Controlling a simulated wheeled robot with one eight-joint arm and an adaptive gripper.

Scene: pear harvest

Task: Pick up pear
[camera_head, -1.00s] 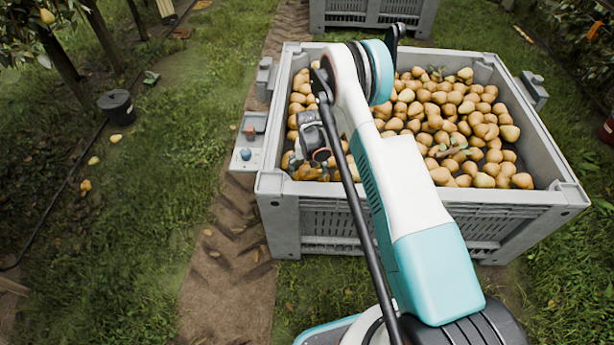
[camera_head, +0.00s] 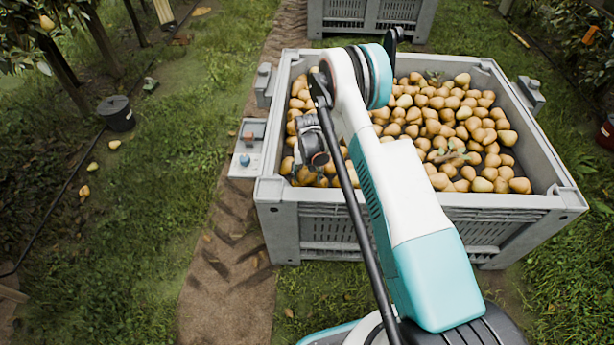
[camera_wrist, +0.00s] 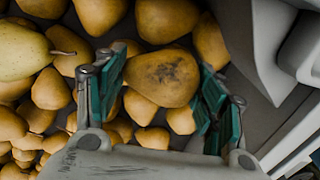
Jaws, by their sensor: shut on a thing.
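A yellow-brown pear (camera_wrist: 162,78) with a dark blemish sits between the two green-padded fingers of my gripper (camera_wrist: 161,98) in the wrist view. My gripper is shut on this pear, with other pears close around it. In the head view my gripper (camera_head: 308,163) is low inside the left front part of the grey bin (camera_head: 400,200), near its front wall. My arm hides part of it, and the held pear cannot be made out there. Many loose pears (camera_head: 440,120) fill the bin. A paler, greenish pear (camera_wrist: 22,52) lies at the left in the wrist view.
The bin's grey wall (camera_wrist: 250,60) stands close to the right of my gripper in the wrist view. A second bin (camera_head: 370,12) stands behind. A black bucket (camera_head: 117,112) and a few fallen pears (camera_head: 93,166) lie on the grass at left, beside a dirt track (camera_head: 232,240).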

